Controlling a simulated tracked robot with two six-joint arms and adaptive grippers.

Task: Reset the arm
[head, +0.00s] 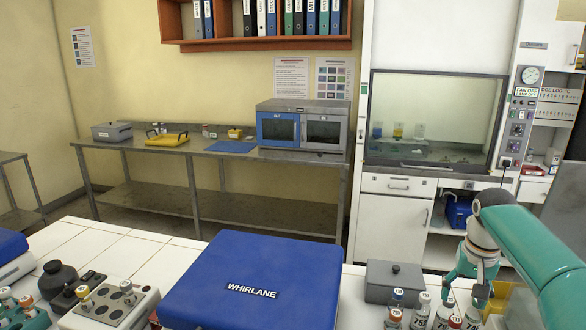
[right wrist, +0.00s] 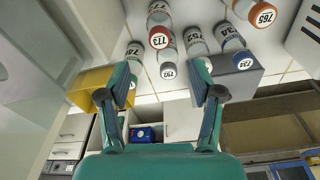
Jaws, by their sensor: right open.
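My right arm comes in from the right in the head view. Its teal gripper (head: 466,287) points down over the right end of a group of labelled vials (head: 420,308) at the front edge. In the right wrist view the two fingers of the gripper (right wrist: 160,82) are spread apart with nothing held between them. My left gripper is not in view.
A blue WHIRLANE case (head: 255,280) covers the middle of the white tiled bench. A grey box (head: 393,281) stands behind the vials. A grey device with round wells (head: 110,306) is at the left. A fume hood (head: 435,120) stands at the back.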

